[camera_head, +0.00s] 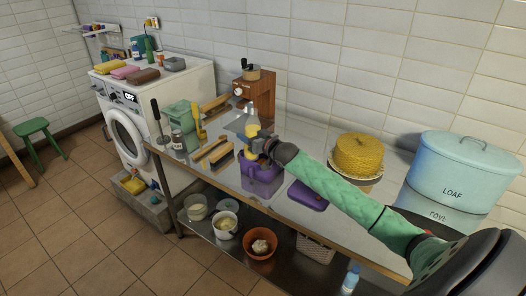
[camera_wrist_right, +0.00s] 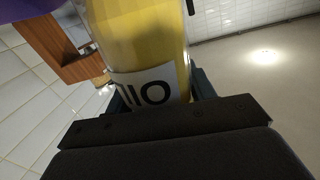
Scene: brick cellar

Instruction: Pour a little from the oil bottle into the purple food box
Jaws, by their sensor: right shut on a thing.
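My right gripper (camera_head: 259,142) comes in from the lower right on its green arm. It is shut on the oil bottle (camera_head: 252,128), a clear bottle with yellow oil. In the wrist view the bottle (camera_wrist_right: 140,40) fills the middle, its white label with dark letters between the fingers. The purple food box (camera_head: 262,182) stands on the metal table just below the gripper, partly hidden by it. Its purple lid (camera_head: 307,195) lies flat to its right. The bottle is above the box; its exact tilt and mouth are hard to make out. My left gripper is not in view.
Brushes (camera_head: 213,154) lie left of the box. A wooden coffee machine (camera_head: 262,92) stands behind. A yellow cake (camera_head: 358,154) and a blue loaf bin (camera_head: 462,165) stand to the right. Bowls (camera_head: 260,243) sit on the lower shelf. A washing machine (camera_head: 150,105) is at the left.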

